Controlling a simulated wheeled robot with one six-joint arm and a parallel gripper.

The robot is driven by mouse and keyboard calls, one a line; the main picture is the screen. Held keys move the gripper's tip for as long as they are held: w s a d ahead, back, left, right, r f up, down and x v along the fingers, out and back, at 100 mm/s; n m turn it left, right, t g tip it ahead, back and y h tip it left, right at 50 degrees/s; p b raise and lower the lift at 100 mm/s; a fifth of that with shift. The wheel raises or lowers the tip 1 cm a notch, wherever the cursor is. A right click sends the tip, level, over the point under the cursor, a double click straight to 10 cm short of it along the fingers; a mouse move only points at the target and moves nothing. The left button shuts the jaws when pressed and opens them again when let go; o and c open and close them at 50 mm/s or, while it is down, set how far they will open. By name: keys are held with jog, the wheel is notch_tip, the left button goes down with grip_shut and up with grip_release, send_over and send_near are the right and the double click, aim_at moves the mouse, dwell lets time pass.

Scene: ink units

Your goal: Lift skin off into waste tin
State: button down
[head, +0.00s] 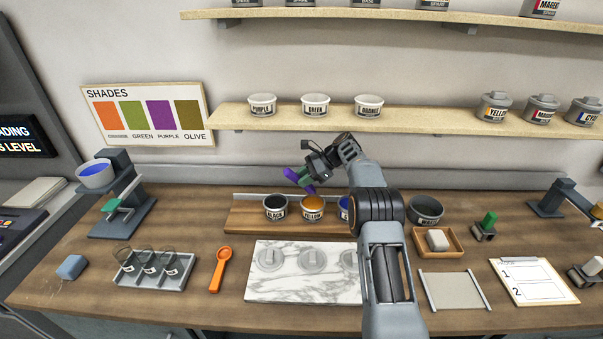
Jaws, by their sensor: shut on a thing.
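My gripper (301,180) has purple fingers and is above the row of ink tins, in the air over the yellow tin. It is shut on a small green piece, too small to identify. The black tin (275,215), the yellow tin (312,216) with orange-yellow ink on top, and a blue tin (344,215) stand in a row on a wooden tray. My arm partly hides the blue tin. A dark grey open tin (426,217), which looks like the waste tin, stands right of my arm. Its label is partly hidden. I cannot make out any skin on the inks.
A marble slab (270,290) with grey round lids lies in front of the tins. An orange spoon (220,266) and a tray of jars (128,277) are left. A wooden tray with a white block (437,240) is right. A shelf (235,118) hangs behind.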

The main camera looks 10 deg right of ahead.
aim_at(312, 188)
notch_tip(312, 188, down, 3)
jog(key=b, duration=0.2)
jog(key=shift+d+b, duration=0.15)
jog(key=shift+b, duration=0.15)
jog(key=shift+w+d+f+p, duration=0.1)
jog(key=shift+d+f, duration=0.15)
jog(key=shift+f, duration=0.4)
jog(key=shift+w+d+f+p, duration=0.1)
jog(key=shift+d+f, duration=0.15)
jog(key=shift+f, duration=0.4)
jog(key=shift+w+d+f+p, duration=0.1)
jog(key=shift+d+f, duration=0.15)
jog(key=shift+f, duration=0.4)
jog(key=shift+r, duration=0.15)
notch_tip(312, 188, up, 3)
jog(key=p, duration=0.2)
jog(key=shift+p, duration=0.3)
jog(key=shift+r, duration=2)
jog(key=shift+a+b, duration=0.1)
jog(key=shift+b, duration=0.2)
